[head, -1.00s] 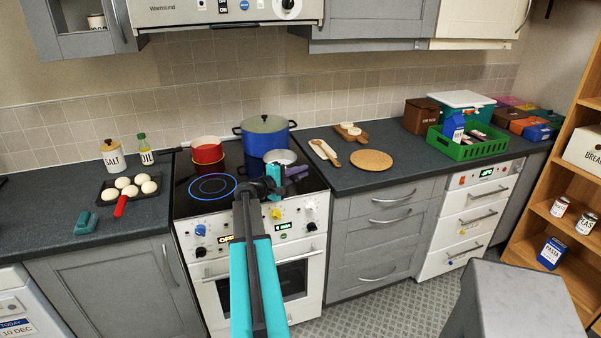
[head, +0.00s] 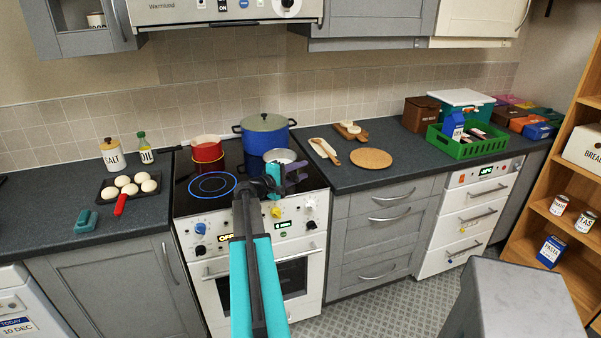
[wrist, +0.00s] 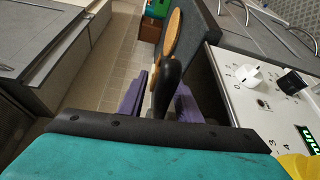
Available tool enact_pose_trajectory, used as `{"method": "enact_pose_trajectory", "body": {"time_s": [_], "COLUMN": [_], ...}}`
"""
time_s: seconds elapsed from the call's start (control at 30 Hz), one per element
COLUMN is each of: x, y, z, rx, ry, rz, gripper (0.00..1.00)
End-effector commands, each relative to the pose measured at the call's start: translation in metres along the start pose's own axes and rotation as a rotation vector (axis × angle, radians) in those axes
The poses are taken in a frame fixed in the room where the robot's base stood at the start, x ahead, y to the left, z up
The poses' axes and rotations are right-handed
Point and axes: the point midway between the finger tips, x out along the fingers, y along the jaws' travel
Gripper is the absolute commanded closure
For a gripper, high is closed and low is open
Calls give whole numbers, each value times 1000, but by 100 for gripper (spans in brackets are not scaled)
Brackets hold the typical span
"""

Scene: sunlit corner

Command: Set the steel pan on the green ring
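The steel pan (head: 281,157) sits at the right of the black hob, in front of the blue pot. My gripper (head: 297,174) is at the hob's front right, just in front of the pan. In the wrist view its purple fingers (wrist: 160,98) stand on either side of a black handle (wrist: 172,72), with a narrow gap showing, so it looks open around the handle. The pan's body cannot be made out in the wrist view. I see no green ring; a lit blue ring (head: 212,185) shows on the hob's front left and is bare.
A red pot (head: 207,152) and a large blue pot (head: 264,134) stand on the back of the hob. A round wooden board (head: 371,158) and a green crate (head: 468,148) are on the right counter.

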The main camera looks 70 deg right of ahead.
Motion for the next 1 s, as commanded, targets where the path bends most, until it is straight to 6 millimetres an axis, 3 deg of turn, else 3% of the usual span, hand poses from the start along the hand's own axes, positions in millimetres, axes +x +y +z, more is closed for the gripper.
{"method": "enact_pose_trajectory", "body": {"time_s": [0.27, 0.8, 1.0], "x": [-25, -106, -119], "y": [-2, -1, 0], "z": [1, 0, 0], "rx": [0, 1, 0], "ry": [2, 2, 0], "rz": [1, 0, 0], "gripper": [69, 69, 69]}}
